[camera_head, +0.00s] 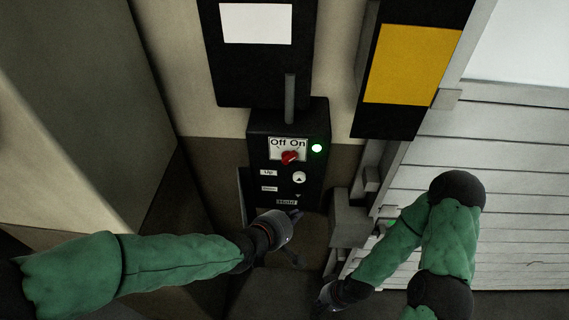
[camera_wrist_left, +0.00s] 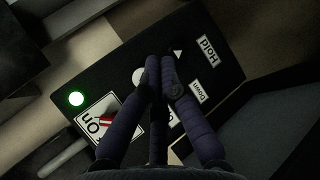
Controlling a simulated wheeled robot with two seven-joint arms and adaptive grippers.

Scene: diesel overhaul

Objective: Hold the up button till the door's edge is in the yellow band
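The black control box (camera_head: 262,135) carries a white round up button (camera_head: 299,177) with an arrow. The button shows in the left wrist view (camera_wrist_left: 138,76), partly covered by a finger. A small down arrow (camera_wrist_left: 178,53) lies beside the fingertips. My left gripper (camera_head: 294,214) is in front of the box's lower part; its fingertips (camera_wrist_left: 160,60) are together, with nothing held. Contact with the button cannot be told. The slatted door (camera_head: 510,155) is at the right. The yellow band (camera_head: 411,63) is on a black board. My right gripper (camera_head: 324,300) is low, its fingers unclear.
A red knob (camera_head: 289,158) sits under the Off/On label, beside a lit green lamp (camera_head: 317,148). A grey box (camera_head: 350,218) juts out between the control box and the door. A black panel with a white sheet (camera_head: 256,23) hangs above. A wall stands at the left.

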